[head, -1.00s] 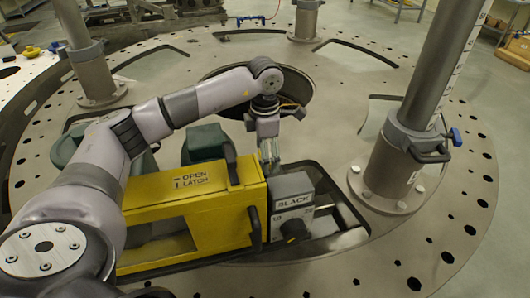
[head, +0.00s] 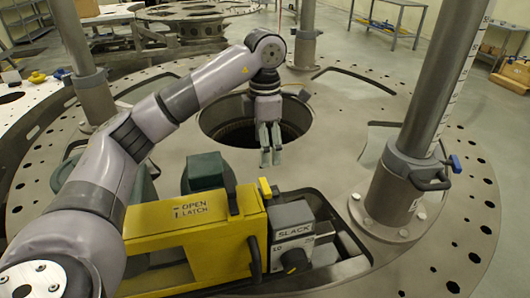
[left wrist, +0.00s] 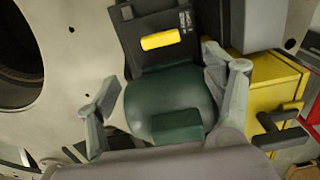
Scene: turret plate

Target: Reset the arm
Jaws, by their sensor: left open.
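My left arm (head: 158,117) reaches in from the left and bends down at the wrist. My left gripper (head: 271,158) hangs fingers down in front of the round hole in the turret plate (head: 335,150). It is open, with nothing held between its fingers. In the left wrist view the two fingers (left wrist: 168,92) stand apart, with a dark green rounded part (left wrist: 172,98) seen between them. The gripper is clear of the yellow box (head: 190,218) marked OPEN LATCH and the grey SLACK unit (head: 296,222). My right gripper is not in view.
A thick grey post (head: 425,110) with a bolted base stands on the right, and another post (head: 85,70) on the left. A dark green block (head: 205,172) sits behind the yellow box. The round hole (head: 225,125) lies behind the gripper.

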